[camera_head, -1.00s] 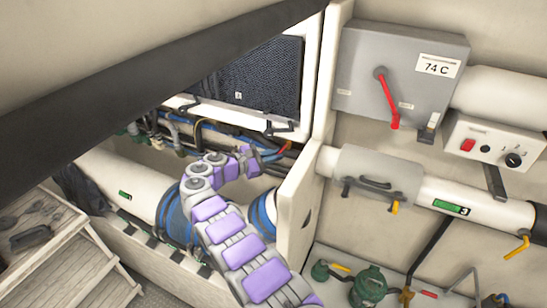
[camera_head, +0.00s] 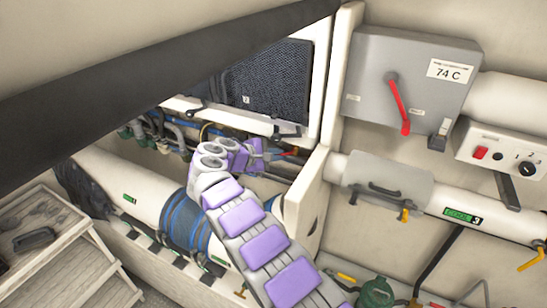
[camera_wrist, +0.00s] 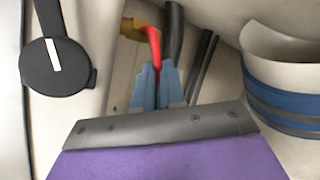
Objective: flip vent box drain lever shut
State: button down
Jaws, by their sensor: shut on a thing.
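A red lever (camera_wrist: 154,42) rises from between my fingers in the wrist view, with a yellow fitting (camera_wrist: 131,28) at its upper left. My gripper (camera_wrist: 157,72) has its two blue-grey fingers closed on the lower part of this lever. In the head view my gripper (camera_head: 268,157) reaches into the recess below the dark mesh panel (camera_head: 266,82). Only a small red part of the lever (camera_head: 288,154) shows there, at the fingertips. No label naming the lever can be read.
A dark hose (camera_wrist: 174,30) runs close beside the lever. A black round knob (camera_wrist: 55,67) is at the left of the wrist view. A white pipe with blue bands (camera_head: 183,222) lies below my arm. A cream partition (camera_head: 308,203) stands just right of it.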

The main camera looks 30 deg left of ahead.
jog(key=shift+w+d+r, duration=0.1)
jog(key=shift+d+r, duration=0.05)
jog(key=shift+r, duration=0.05)
jog(key=c, duration=1.2)
grip_release()
jog(key=shift+d, duration=0.35)
jog(key=v, duration=1.7)
jog(key=shift+a+f, duration=0.1)
jog(key=shift+a, duration=0.3)
jog(key=shift+d, duration=0.15)
